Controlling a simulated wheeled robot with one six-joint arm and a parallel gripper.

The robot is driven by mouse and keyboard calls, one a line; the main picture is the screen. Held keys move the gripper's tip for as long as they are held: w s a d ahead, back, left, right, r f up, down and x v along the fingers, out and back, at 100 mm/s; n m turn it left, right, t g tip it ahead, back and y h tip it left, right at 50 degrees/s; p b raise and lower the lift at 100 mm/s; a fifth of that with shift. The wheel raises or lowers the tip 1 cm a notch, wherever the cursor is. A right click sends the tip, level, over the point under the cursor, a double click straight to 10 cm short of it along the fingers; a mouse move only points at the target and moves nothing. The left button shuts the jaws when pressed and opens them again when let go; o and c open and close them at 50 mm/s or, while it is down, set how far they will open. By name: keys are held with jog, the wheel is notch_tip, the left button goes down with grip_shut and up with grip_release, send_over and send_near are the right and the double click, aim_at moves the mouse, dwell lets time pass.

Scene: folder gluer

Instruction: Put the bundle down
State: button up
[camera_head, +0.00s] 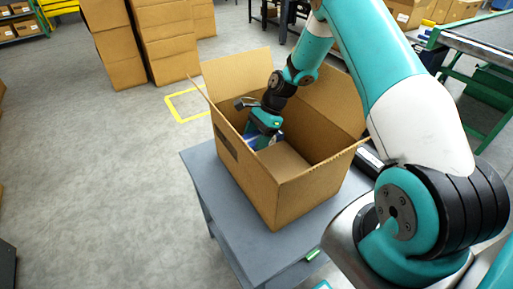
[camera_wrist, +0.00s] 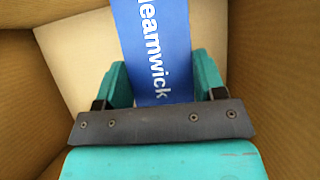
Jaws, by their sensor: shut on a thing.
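The bundle (camera_wrist: 157,40) is blue with white lettering, and part of that lettering reads "eamwick". My gripper (camera_wrist: 160,85) is shut on it, with a teal finger on each side in the wrist view. In the head view my gripper (camera_head: 264,140) is down inside an open cardboard box (camera_head: 279,205), near its back left. Only a small blue patch of the bundle shows there; my gripper and the box wall hide the rest. I cannot tell whether the bundle touches the box floor.
The box stands on a grey table (camera_head: 205,170) with its flaps open. Bare box floor (camera_head: 284,160) shows in front of my gripper. Stacked cartons (camera_head: 165,40) stand behind on the left. A yellow floor marking (camera_head: 180,108) lies behind the table. A green-framed conveyor (camera_head: 470,45) is at the right.

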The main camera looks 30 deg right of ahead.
jog(key=shift+f, duration=2.45)
jog(key=shift+f, duration=0.15)
jog(key=shift+f+b, duration=0.3)
jog(key=shift+f, duration=0.2)
jog(key=o, duration=1)
jog(key=shift+r, duration=0.1)
